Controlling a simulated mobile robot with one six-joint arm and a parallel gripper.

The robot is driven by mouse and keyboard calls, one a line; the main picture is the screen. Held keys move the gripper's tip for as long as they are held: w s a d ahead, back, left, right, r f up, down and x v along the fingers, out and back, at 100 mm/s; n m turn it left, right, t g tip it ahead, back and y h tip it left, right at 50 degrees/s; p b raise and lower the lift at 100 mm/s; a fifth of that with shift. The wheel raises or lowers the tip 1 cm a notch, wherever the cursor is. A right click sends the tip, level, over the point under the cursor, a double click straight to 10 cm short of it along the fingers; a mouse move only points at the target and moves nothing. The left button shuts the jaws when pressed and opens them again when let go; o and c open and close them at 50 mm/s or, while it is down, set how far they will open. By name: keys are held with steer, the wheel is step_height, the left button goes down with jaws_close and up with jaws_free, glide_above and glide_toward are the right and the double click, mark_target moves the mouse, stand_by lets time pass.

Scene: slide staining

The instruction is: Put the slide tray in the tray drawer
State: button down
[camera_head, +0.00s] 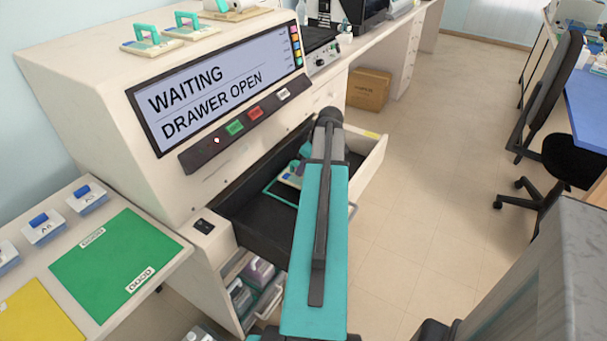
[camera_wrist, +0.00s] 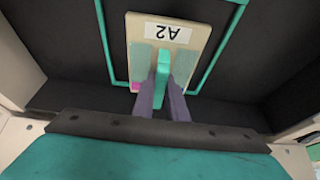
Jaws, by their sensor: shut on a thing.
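The slide tray (camera_wrist: 134,28) is a small beige tray labelled A2, with a teal handle and a small pink mark. My gripper (camera_wrist: 163,82) is shut on the handle. In the head view the tray (camera_head: 290,177) shows only partly, because my arm hides the rest. The tray drawer (camera_head: 250,218) is pulled open, with a dark floor and a teal outline on it. The tray is over the outlined area (camera_wrist: 104,45), and its near end covers part of the outline's near line. I cannot tell whether it touches the floor.
The machine's screen (camera_head: 215,100) reads "WAITING, DRAWER OPEN". Two trays with teal handles (camera_head: 147,38) sit on top of the machine. At left, a table has a green mat (camera_head: 115,262) and blue-handled trays (camera_head: 42,230). A lower drawer (camera_head: 265,300) holds more items.

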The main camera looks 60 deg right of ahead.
steer(key=shift+w+d, duration=0.1)
stand_by(0.3)
steer(key=shift+f+p, duration=0.3)
steer(key=shift+f, duration=1.45)
steer(key=shift+f, duration=0.1)
steer(key=c, duration=1.8)
jaws_free()
steer(key=shift+o, duration=0.2)
steer(key=v, duration=1.2)
steer(key=shift+b, duration=0.4)
steer(key=shift+r, duration=0.25)
